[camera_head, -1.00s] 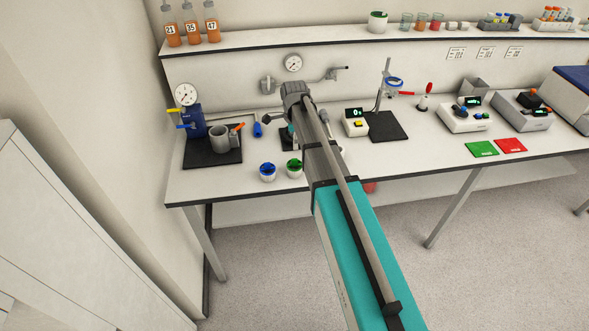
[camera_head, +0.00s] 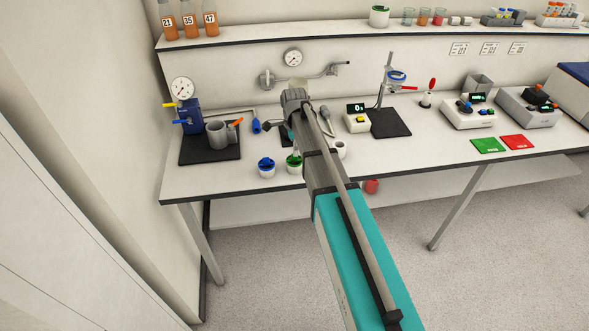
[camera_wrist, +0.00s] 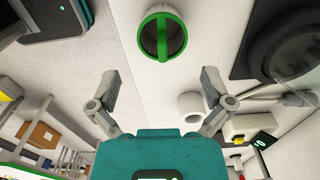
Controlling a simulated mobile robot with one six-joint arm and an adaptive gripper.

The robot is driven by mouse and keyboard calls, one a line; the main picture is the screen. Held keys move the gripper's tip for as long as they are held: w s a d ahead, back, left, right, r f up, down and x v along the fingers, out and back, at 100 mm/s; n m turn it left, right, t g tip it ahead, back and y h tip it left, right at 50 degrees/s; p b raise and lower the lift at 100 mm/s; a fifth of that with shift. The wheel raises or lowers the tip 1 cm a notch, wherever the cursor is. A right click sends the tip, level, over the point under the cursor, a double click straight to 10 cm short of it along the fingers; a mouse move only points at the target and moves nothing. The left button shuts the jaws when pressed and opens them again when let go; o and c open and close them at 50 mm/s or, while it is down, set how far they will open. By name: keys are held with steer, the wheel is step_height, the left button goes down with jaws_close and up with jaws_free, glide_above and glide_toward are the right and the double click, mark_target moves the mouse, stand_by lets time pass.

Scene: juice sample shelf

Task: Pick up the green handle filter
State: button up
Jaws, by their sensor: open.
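The green handle filter is a white cup with a green rim and a green bar handle across its top. It stands on the white bench in the head view (camera_head: 293,164), partly beside my arm. In the wrist view the filter (camera_wrist: 162,37) is at top centre, beyond my fingertips. My gripper (camera_wrist: 160,82) is open and empty, its two fingers spread wide and apart from the filter. In the head view my gripper is mostly hidden behind my own arm.
A blue-handled cup (camera_head: 266,167) stands just left of the filter. A white ring-shaped cup (camera_wrist: 191,106) is near my right finger. A black mat with a grey cup (camera_head: 217,134) lies further left. The bench front edge is close to the filter.

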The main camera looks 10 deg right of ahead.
mark_target(295, 160)
steer(key=shift+f+b, duration=1)
steer(key=shift+f, duration=0.3)
steer(key=shift+w+f+b, duration=0.15)
steer(key=shift+f+b, duration=2.45)
steer(key=shift+b, duration=0.05)
steer(key=shift+c, duration=0.3)
steer(key=c, duration=0.6)
